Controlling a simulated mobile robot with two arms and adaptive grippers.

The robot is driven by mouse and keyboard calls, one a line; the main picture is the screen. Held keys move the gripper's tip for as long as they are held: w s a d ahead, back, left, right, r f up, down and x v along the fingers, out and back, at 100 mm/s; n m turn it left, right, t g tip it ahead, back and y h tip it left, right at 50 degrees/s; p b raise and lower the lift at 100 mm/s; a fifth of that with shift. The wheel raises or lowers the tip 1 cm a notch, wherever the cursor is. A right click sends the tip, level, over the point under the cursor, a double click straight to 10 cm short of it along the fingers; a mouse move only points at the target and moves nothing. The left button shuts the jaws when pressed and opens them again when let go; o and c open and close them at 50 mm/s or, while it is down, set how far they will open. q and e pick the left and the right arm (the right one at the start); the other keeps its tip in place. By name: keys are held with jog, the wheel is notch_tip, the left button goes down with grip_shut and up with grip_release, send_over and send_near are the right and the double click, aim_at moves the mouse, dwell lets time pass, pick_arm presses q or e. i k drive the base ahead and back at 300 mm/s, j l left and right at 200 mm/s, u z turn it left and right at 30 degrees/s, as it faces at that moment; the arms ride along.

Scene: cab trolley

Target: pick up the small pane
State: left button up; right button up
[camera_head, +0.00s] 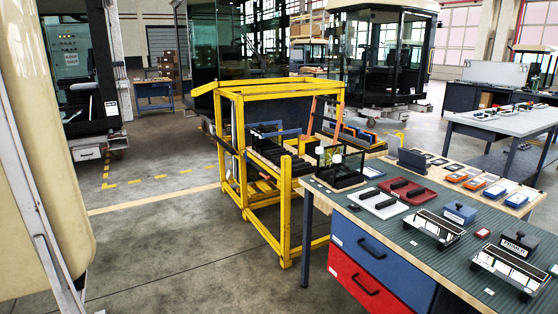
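A small dark see-through pane (350,168) appears to stand upright in a black slotted holder (347,182) at the near-left corner of the green-topped workbench (395,235). Pale round spots show at the pane's upper left, and I cannot tell whether they are on it or behind it. A yellow trolley frame (286,205) stands just left of the bench, with black slotted supports inside. Neither of my grippers is in view.
A grey table (500,122) stands behind right. A large beige rounded body (45,150) blocks the left edge. Floor left of the trolley is clear.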

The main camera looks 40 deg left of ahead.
aim_at(350, 165)
jog(key=u, duration=1.1)
